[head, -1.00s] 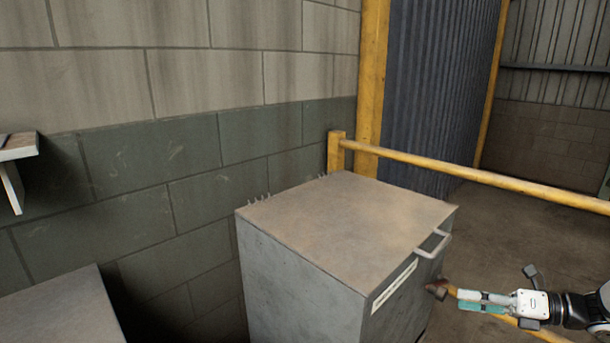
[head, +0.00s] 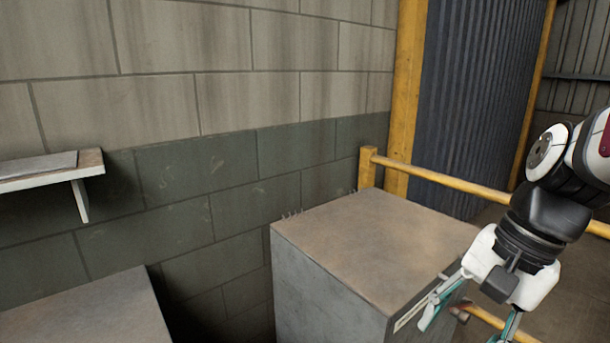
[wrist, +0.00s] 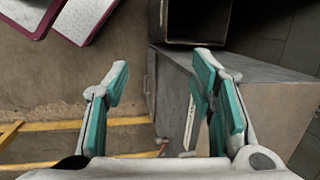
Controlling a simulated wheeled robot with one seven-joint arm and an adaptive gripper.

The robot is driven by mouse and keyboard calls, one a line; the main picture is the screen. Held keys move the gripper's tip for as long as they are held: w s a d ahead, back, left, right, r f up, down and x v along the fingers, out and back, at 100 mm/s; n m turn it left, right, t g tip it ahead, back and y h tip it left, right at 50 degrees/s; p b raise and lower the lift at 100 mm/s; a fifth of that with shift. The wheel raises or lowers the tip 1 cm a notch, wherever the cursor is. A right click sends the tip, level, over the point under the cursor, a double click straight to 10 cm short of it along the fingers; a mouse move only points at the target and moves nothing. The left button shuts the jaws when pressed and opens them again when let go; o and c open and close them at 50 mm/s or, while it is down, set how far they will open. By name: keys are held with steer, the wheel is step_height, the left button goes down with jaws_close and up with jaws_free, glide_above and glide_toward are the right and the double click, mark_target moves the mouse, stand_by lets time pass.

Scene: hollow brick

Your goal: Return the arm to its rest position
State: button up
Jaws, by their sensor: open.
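My arm enters at the right of the head view, bent downward. My gripper (head: 468,322) hangs fingers-down in front of the right front part of a grey metal cabinet (head: 375,235). Its teal-padded fingers are spread, and the lower right one is cut off by the frame. In the wrist view my gripper (wrist: 162,74) is open with nothing between its fingertips. The cabinet (wrist: 265,85) lies behind and right of the right finger there. The gripper hides part of the cabinet's front in the head view; I cannot tell whether they touch.
A yellow rail (head: 450,180) and post (head: 367,167) stand behind the cabinet. A block wall (head: 190,170) fills the left, with a small shelf (head: 50,170) on it. Another grey top (head: 90,310) is at lower left. The wrist view shows a dark box-like opening (wrist: 195,22) and bare floor (wrist: 50,90).

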steer(key=s+r+n+t+h+p, duration=0.2)
steer(key=s+r+n, duration=0.3)
steer(key=s+n, duration=0.4)
steer(key=shift+a+r+n+t+h, duration=0.25)
steer(key=shift+a+n+t+h, duration=0.1)
steer(key=shift+t+h, duration=0.35)
steer(key=shift+s, duration=0.1)
